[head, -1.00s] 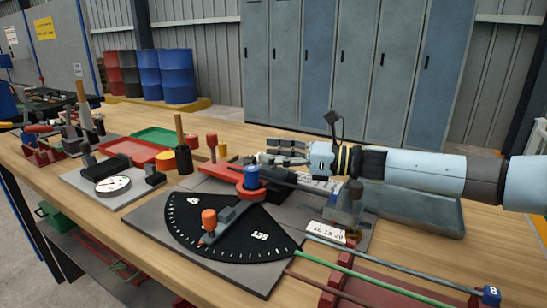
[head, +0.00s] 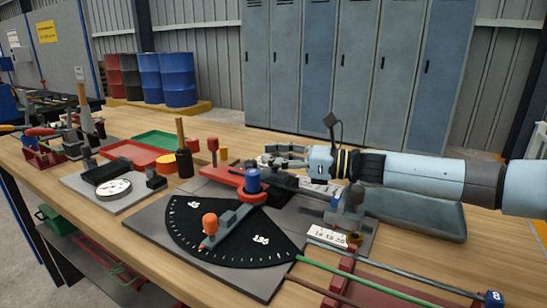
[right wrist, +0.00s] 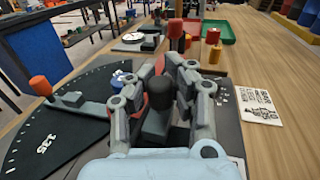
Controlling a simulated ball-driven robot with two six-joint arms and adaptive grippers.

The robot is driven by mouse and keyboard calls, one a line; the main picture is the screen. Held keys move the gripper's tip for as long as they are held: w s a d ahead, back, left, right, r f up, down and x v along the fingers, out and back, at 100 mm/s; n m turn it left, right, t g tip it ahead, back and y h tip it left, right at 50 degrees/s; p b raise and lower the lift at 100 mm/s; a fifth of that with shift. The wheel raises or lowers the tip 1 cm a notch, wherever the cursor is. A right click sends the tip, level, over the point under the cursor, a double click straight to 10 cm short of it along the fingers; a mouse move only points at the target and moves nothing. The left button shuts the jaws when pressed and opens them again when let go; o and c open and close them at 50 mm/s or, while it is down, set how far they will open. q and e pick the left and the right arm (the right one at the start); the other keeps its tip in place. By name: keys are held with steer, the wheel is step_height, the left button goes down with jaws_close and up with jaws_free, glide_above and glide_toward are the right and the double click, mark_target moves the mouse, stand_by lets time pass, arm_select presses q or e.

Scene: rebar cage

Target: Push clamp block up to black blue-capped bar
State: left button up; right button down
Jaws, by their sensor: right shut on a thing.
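My right gripper (right wrist: 160,88) is shut on an upright black knob (right wrist: 159,93) in the right wrist view. The knob stands over a dark block (right wrist: 155,126), seemingly the clamp block, partly hidden by the fingers. In the head view my right gripper (head: 284,158) is just behind the blue-topped pivot (head: 253,181), above a dark piece (head: 284,182). My left gripper is not in view.
The black angle dial (head: 185,228) and its orange-knobbed arm (head: 210,224) lie in front of the gripper. A green bar (head: 360,279) lies beside the dark bar. A grey tray (head: 430,212) is under my forearm. A red tray (head: 132,151) and gauge (head: 113,188) stand at left.

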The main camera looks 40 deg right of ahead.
steer(key=shift+f, duration=0.1)
steer(key=shift+s+a+p, duration=0.25)
steer(key=shift+a+p, duration=0.25)
steer(key=shift+a, duration=0.35)
steer(key=c, duration=1.7)
jaws_free()
steer(key=shift+s+f, duration=0.1)
steer(key=o, duration=0.5)
steer(key=shift+s+d, duration=0.15)
steer(key=shift+s, duration=0.15)
steer(key=shift+o, duration=0.5)
steer(key=shift+w, duration=0.25)
steer(key=v, duration=1.2)
